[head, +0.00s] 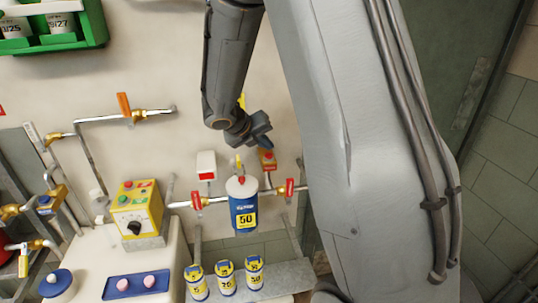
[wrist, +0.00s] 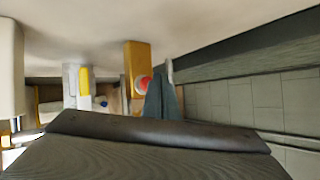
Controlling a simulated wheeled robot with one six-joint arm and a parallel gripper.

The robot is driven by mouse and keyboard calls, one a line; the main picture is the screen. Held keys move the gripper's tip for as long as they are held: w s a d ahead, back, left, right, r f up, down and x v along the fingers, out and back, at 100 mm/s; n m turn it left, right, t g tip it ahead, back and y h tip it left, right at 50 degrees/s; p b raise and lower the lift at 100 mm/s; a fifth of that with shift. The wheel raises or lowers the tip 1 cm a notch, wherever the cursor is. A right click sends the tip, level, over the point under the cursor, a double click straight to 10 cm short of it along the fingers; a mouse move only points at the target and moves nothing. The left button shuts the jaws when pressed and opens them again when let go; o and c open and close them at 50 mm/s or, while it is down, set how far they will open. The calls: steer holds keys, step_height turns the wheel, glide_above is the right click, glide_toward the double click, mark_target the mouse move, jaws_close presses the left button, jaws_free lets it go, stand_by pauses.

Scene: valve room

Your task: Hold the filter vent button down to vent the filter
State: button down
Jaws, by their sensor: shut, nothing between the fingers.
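A small yellow box with a red button (head: 268,157) is on the wall, behind and right of the filter. In the wrist view the red button (wrist: 143,83) sticks out from the yellow box (wrist: 134,62). The blue filter (head: 243,212), labelled 50, has a white cap with a small red part on top. My gripper (head: 264,140) is shut and empty, just above the yellow box. In the wrist view its fingertips (wrist: 162,95) overlap the right edge of the red button; I cannot tell whether they touch it. The button does not look clearly pressed.
Red valve handles (head: 196,201) flank the filter on its pipe. A white box with a red face (head: 206,165) is on the wall to the left. A yellow control box (head: 137,210) stands further left. Several yellow-and-blue canisters (head: 226,278) stand on a shelf below.

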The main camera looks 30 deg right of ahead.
mark_target(267, 156)
stand_by(0.7)
steer(key=shift+f, duration=0.4)
steer(key=shift+f+b, duration=0.45)
steer(key=shift+f, duration=0.15)
stand_by(0.6)
steer(key=shift+r, duration=0.1)
stand_by(1.9)
steer(key=shift+r+p, duration=0.9)
steer(key=shift+p, duration=0.15)
steer(key=shift+r, duration=0.1)
step_height(267, 156, up, 5)
steer(key=p, duration=0.5)
steer(key=shift+s, duration=0.1)
